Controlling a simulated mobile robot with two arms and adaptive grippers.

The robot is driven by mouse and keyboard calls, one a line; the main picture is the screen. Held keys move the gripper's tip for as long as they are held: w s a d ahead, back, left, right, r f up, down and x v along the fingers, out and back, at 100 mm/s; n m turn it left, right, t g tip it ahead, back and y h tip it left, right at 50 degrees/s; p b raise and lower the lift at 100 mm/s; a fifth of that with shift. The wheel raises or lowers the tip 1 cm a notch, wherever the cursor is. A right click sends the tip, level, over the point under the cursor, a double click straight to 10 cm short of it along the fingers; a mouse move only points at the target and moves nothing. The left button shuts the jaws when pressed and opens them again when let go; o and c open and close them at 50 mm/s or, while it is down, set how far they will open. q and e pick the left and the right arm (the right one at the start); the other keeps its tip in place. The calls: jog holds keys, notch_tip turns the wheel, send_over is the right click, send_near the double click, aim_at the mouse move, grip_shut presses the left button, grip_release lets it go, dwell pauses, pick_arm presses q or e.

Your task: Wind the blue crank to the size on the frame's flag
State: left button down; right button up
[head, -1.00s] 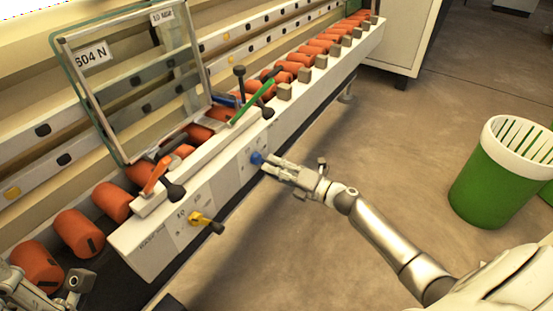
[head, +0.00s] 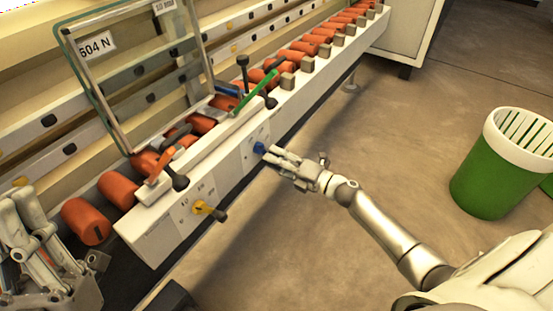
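The blue crank (head: 260,148) is on the front face of the white machine block. My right gripper (head: 270,157) is at it, with its fingertips beside or around the crank; whether they grip it is too small to tell. A glazed frame (head: 105,112) stands tilted above the block and carries a white flag (head: 97,46) that reads 604 N. A second white label (head: 164,6) at the frame's top is too small to read surely. My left gripper (head: 22,210) is at the lower left, away from the crank, and its opening is unclear.
A yellow crank (head: 203,208) is lower on the same block. Orange rollers (head: 118,190) line the rail. A green bin (head: 493,175) stands right; floor between is clear.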

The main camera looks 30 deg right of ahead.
jog(key=shift+o, duration=0.8)
jog(key=v, duration=1.2)
